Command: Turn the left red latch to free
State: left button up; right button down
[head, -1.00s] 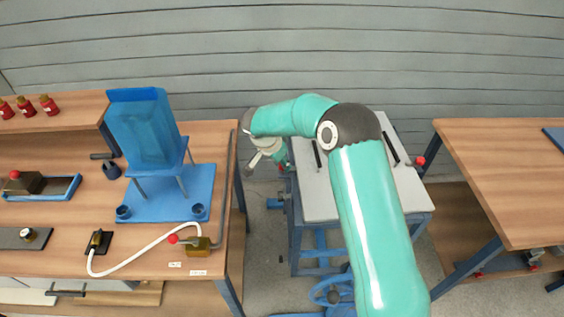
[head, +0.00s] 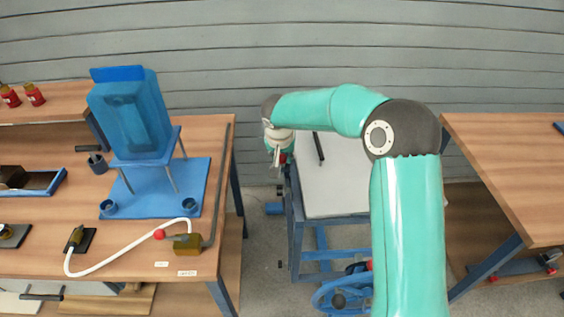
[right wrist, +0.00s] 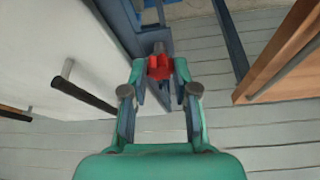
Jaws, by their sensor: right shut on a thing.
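The left red latch (right wrist: 159,66) sits on the blue frame at the left side of a white-topped cart (head: 335,190). My right gripper (right wrist: 158,92) is shut on it in the right wrist view, with the two fingers on either side of the red part. In the head view my right gripper (head: 277,158) points down at the cart's left edge, and only a little red of the latch (head: 284,158) shows beside it. How far the latch is turned cannot be made out. My left gripper is not in view.
A wooden bench (head: 120,260) stands left with a blue translucent bin (head: 131,115) on a stand, and a white hose (head: 115,260). Another wooden table (head: 500,170) stands right. Floor between bench and cart is narrow.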

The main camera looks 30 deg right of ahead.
jog(key=shift+s+d+f+n+y, duration=0.15)
jog(key=shift+n+y, duration=0.25)
jog(key=shift+n, duration=0.6)
jog(key=shift+s+n+y, duration=0.1)
jog(key=shift+n+y, duration=0.2)
jog(key=shift+n, duration=0.6)
jog(key=n+p, duration=0.1)
jog(key=n, duration=0.1)
jog(key=n+y+p, duration=0.1)
jog(key=n+p, duration=0.1)
jog(key=shift+d+t+y, duration=0.15)
jog(key=shift+t+y, duration=0.15)
jog(key=shift+t, duration=0.1)
jog(key=shift+d+n+y+p, duration=0.1)
jog(key=shift+n+y+p, duration=0.5)
jog(key=shift+n, duration=0.9)
jog(key=c, duration=0.9)
grip_release()
